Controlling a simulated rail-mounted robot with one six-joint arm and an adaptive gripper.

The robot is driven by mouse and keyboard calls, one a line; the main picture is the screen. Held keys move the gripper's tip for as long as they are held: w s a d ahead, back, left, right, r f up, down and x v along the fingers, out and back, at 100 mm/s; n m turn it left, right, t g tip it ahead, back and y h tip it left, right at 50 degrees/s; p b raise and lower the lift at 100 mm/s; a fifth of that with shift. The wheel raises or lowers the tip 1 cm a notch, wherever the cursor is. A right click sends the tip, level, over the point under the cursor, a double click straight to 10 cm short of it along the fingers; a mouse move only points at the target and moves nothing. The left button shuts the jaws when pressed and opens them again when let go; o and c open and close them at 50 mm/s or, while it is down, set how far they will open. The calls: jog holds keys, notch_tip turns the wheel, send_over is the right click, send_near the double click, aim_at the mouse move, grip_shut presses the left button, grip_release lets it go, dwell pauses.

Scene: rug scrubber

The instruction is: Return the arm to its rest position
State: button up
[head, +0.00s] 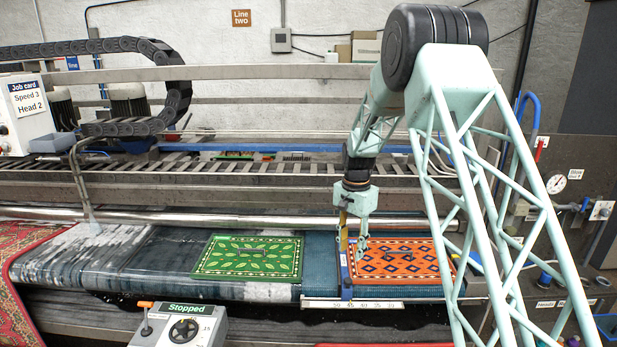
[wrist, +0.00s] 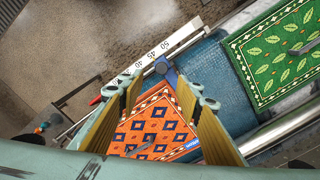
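My gripper (head: 353,243) hangs down over the left part of the orange patterned mat (head: 415,262) in the head view. Its two fingers stand apart in the wrist view (wrist: 165,92), with nothing held between them. The orange mat (wrist: 150,128) shows below and between the fingers there. A blue upright stop (head: 346,272) stands at the mat's left edge, close to the fingers. Whether a finger touches it I cannot tell. My arm rises from the gripper to the large dark joint at upper right.
A white scale (head: 350,304) runs along the front edge. A control box (head: 178,325) reads "Stopped". A metal rail (head: 230,220) crosses behind the mats.

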jog(key=s+d+r+n+t+b, duration=0.2)
jog(key=s+r+n+b, duration=0.35)
jog(key=s+r, duration=1.9)
jog(key=s+f+n+t+b, duration=0.1)
jog(key=s+f+n+b, duration=0.1)
jog(key=s, duration=1.6)
jog(key=s+d+f+n+b, duration=0.1)
jog(key=s+b, duration=0.3)
jog(key=s, duration=1.4)
jog(key=shift+s+d+f+n+t, duration=0.2)
jog(key=shift+s+f+n+t, duration=0.15)
jog(key=shift+f+n, duration=0.3)
jog(key=shift+o, duration=0.9)
jog(key=shift+w, duration=0.1)
